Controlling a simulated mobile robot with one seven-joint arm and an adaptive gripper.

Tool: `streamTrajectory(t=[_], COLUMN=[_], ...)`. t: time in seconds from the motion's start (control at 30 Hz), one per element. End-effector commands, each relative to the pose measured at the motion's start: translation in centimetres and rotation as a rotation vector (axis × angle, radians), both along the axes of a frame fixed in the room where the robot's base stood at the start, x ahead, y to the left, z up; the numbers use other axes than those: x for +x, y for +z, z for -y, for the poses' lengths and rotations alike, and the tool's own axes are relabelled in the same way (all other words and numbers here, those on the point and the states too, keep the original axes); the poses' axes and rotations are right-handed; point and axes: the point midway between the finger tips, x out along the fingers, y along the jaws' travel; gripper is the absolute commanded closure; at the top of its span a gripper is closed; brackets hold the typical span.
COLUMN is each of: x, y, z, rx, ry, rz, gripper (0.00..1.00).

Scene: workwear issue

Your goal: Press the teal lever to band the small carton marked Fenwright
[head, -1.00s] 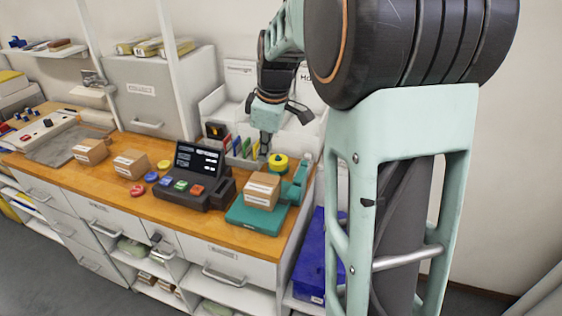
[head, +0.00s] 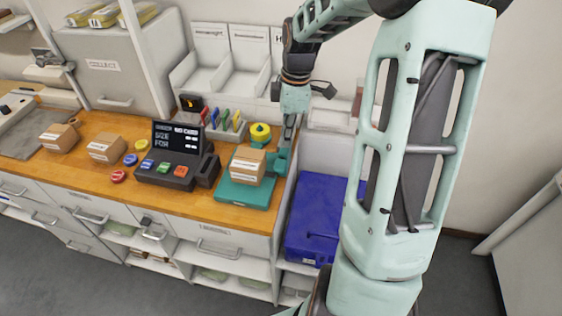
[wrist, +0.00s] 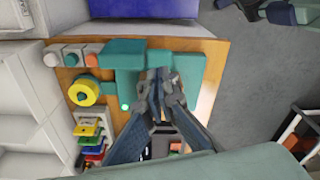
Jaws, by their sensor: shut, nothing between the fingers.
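The teal banding machine (head: 230,192) stands at the right end of the wooden counter. A small brown carton (head: 247,166) with white labels sits on it; its lettering is too small to read. The teal lever (head: 281,160) is at the machine's right side. My gripper (head: 289,138) is shut and empty, pointing down just above the lever's rear end; I cannot tell whether it touches. In the wrist view the shut fingertips (wrist: 160,76) are over the teal parts of the machine (wrist: 124,55), and the fingers hide part of it.
A dark terminal (head: 178,145) with coloured buttons stands left of the machine. Two more cartons (head: 59,138) (head: 106,148) sit further left. A yellow-topped roll (head: 260,133) and coloured tags (head: 225,120) are behind. A blue crate (head: 318,205) is right of the counter.

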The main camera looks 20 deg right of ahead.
Motion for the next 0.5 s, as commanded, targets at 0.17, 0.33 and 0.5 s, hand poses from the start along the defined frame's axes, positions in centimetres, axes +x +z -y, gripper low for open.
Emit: streamTrajectory(t=[0.17,0.33,0.5], x=[0.0,0.0,0.0], y=[0.0,-0.8,-2.4], z=[0.0,-0.1,-0.2], rx=[0.000,0.000,0.001], ry=[-0.001,-0.002,-0.002], rz=[0.000,0.000,-0.002], gripper=[1.00,1.00,1.00])
